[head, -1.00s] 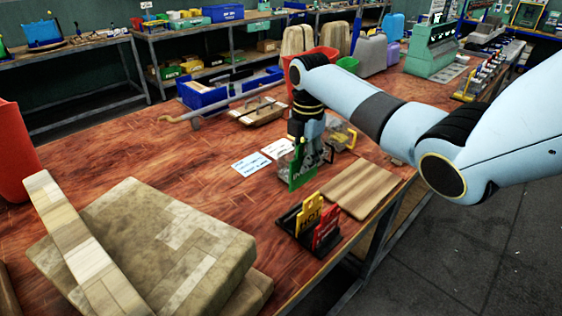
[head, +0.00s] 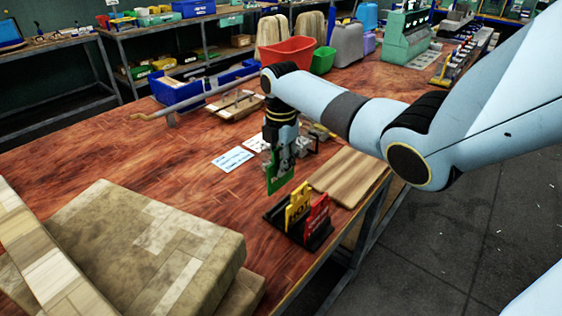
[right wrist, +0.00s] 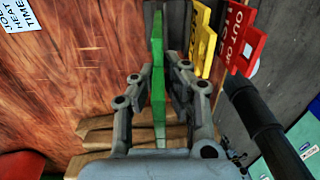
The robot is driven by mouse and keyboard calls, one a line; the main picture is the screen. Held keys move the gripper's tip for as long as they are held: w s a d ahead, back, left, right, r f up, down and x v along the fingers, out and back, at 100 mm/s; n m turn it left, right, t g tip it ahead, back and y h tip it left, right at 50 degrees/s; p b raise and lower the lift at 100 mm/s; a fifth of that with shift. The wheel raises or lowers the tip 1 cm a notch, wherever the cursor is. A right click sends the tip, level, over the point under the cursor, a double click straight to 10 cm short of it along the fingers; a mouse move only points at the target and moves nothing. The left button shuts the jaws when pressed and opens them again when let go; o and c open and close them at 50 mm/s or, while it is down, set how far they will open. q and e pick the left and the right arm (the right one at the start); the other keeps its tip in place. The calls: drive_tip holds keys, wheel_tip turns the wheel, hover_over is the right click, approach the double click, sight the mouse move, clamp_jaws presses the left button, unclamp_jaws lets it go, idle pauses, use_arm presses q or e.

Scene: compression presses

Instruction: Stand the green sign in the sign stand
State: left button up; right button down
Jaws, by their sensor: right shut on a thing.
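My right gripper (head: 280,156) is shut on the green sign (head: 281,175) and holds it upright, hanging below the fingers. In the right wrist view the sign (right wrist: 158,90) is a thin green edge between the two fingers (right wrist: 159,72). My left gripper is not in view.
A wooden board (head: 349,177) lies right of the stand, by the table edge. White cards (head: 233,157) lie left of the gripper. A large stone-like block (head: 150,245) fills the near left. A red bin (head: 287,54) and blue bins (head: 178,92) stand farther back.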

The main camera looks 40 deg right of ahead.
sight(281, 186)
drive_tip(key=shift+f+b, duration=2.2)
drive_tip(key=shift+f, duration=0.7)
drive_tip(key=shift+p, duration=0.65)
drive_tip(key=shift+f+b, duration=1.55)
drive_tip(key=shift+f, duration=0.45)
drive_tip(key=c, duration=1.4)
unclamp_jaws()
drive_tip(key=shift+r, duration=0.1)
drive_tip(key=shift+o, duration=0.2)
wheel_tip(281, 186, up, 12)
